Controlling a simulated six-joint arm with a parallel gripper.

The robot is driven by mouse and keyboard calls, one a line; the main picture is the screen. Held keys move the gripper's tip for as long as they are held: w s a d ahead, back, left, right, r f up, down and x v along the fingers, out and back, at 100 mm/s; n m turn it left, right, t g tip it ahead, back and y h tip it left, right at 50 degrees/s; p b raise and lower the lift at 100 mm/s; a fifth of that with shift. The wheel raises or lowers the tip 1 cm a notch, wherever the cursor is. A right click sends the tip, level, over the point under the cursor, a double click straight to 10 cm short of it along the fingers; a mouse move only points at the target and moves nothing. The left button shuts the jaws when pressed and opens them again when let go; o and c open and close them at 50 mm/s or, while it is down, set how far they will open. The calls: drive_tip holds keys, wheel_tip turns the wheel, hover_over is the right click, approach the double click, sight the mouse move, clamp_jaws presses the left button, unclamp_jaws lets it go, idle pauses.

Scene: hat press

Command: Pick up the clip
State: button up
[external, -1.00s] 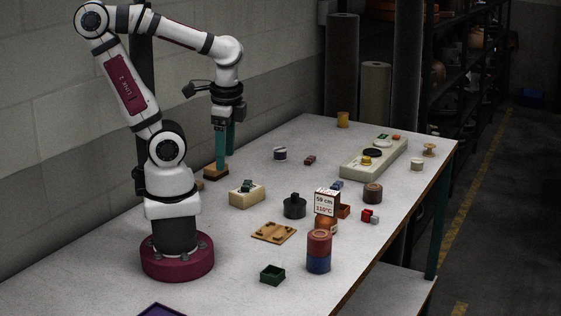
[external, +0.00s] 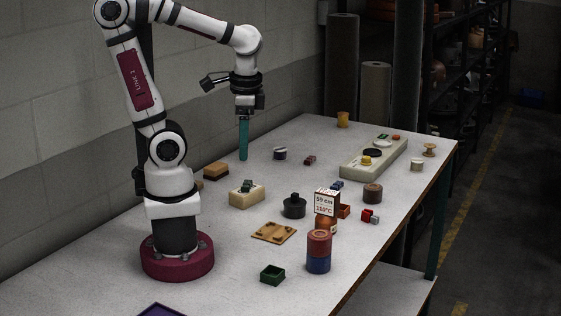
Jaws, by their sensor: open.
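My gripper (external: 243,157) points straight down with its teal fingers over the back left part of the table. It is open and seen edge-on, so one finger hides the other. No object shows between the fingers. Which object is the clip is not certain: small clip-like pieces are a dark red one (external: 310,160) to the right of my gripper, a red and grey one (external: 370,216) near the right edge, and a dark green one (external: 247,185) on a cream block (external: 247,199). All are apart from my gripper.
A brown brush-like block (external: 216,171) lies left of my gripper, and a small round tin (external: 280,153) stands to its right. A black weight (external: 294,206), a sign (external: 326,202) and a red-blue cylinder (external: 319,251) stand nearer the front. A long pale panel (external: 350,171) lies at the back right.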

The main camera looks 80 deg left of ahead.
drive_tip(key=w+r+n, duration=0.2)
drive_tip(key=w+n, duration=0.9)
drive_tip(key=w, duration=0.4)
drive_tip(key=n+h, duration=0.2)
drive_tip(key=n, duration=1.5)
hover_over(368, 211)
wheel_tip(368, 211, down, 9)
wheel_tip(368, 211, down, 15)
drive_tip(key=shift+w+a+f, duration=0.1)
drive_tip(key=shift+f, duration=0.05)
clamp_jaws()
